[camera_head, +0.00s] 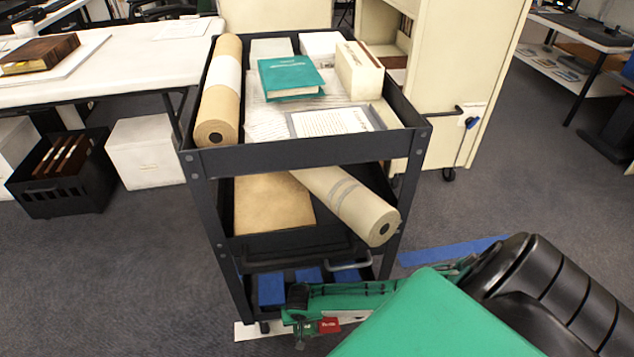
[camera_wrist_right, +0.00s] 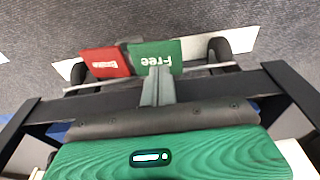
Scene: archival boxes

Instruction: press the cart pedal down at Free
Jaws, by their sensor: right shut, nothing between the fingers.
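The green pedal marked Free (camera_wrist_right: 170,55) sits beside the red pedal marked Brake (camera_wrist_right: 105,63) at the foot of the cart, in the right wrist view. The lettering appears upside down there. My right gripper (camera_wrist_right: 157,78) is shut and empty. Its fingertips overlap the near edge of the Free pedal in the picture; I cannot tell whether they touch it. In the head view, my right arm reaches in from the right to the base of the dark cart (camera_head: 300,157). The red pedal (camera_head: 329,325) shows there, while my arm partly hides the Free pedal. My left gripper is out of view.
The cart carries rolls, a teal book (camera_head: 290,77) and papers. A brown roll (camera_head: 350,205) sticks out of its middle shelf above my right arm. A white table (camera_head: 130,65) and a black crate (camera_head: 62,178) stand left. Grey floor lies open at left front.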

